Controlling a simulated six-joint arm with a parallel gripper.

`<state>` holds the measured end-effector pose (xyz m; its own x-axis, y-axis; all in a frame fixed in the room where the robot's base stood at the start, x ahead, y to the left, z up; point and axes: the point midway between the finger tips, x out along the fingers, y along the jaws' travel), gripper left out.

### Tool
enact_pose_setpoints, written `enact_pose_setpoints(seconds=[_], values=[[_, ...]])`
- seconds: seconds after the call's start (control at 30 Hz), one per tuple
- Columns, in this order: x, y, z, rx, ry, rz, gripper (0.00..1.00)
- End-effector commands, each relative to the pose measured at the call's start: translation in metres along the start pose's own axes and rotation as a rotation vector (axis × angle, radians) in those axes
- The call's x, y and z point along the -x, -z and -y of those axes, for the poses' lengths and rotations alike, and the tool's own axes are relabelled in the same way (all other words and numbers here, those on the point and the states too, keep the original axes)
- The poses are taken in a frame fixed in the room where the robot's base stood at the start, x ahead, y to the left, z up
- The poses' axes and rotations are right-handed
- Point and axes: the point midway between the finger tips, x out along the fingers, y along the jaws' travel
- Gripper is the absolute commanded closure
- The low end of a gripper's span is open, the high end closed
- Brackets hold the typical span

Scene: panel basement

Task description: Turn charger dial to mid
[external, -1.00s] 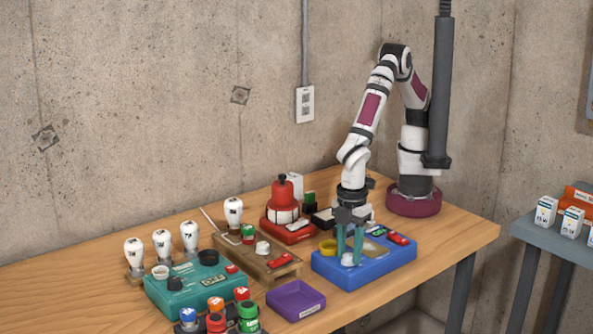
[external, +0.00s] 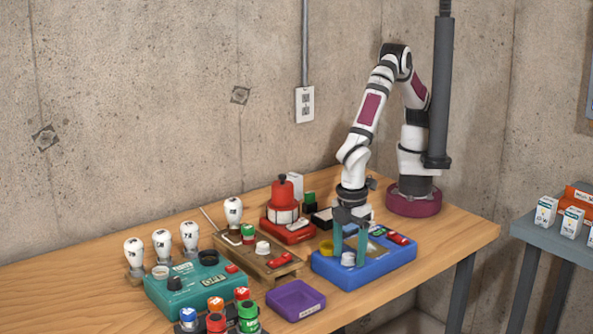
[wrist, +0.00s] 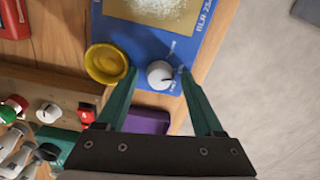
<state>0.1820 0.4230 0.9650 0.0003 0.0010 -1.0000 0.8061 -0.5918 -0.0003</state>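The blue charger box (external: 375,270) sits on the bench below my wrist. Its white dial (external: 348,259) is a small round knob near the front left of the top, beside a yellow round cup. In the wrist view the dial (wrist: 160,75) has a dark pointer line toward its lower right. My gripper (wrist: 158,73) is open, pointing down, with one green finger on each side of the dial. A small gap shows between each fingertip and the dial. In the external view the gripper (external: 350,255) is over the box's front left.
The yellow cup (wrist: 106,63) is close beside the left finger. A purple tray (external: 296,300), a wooden board (external: 255,262), a teal box (external: 205,290) and a red device (external: 283,215) stand to the left. The bench is bare right of the blue box.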

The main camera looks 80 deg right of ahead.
Motion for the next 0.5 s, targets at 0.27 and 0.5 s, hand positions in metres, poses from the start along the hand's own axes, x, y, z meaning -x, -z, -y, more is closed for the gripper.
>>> enact_pose_setpoints(seconds=[0.27, 0.5], values=[[-0.0003, -0.0003, -0.0001, 0.015, 0.0, 0.001, 0.31], [-0.0003, -0.0001, -0.0009, 0.437, 0.0, 0.001, 0.31]])
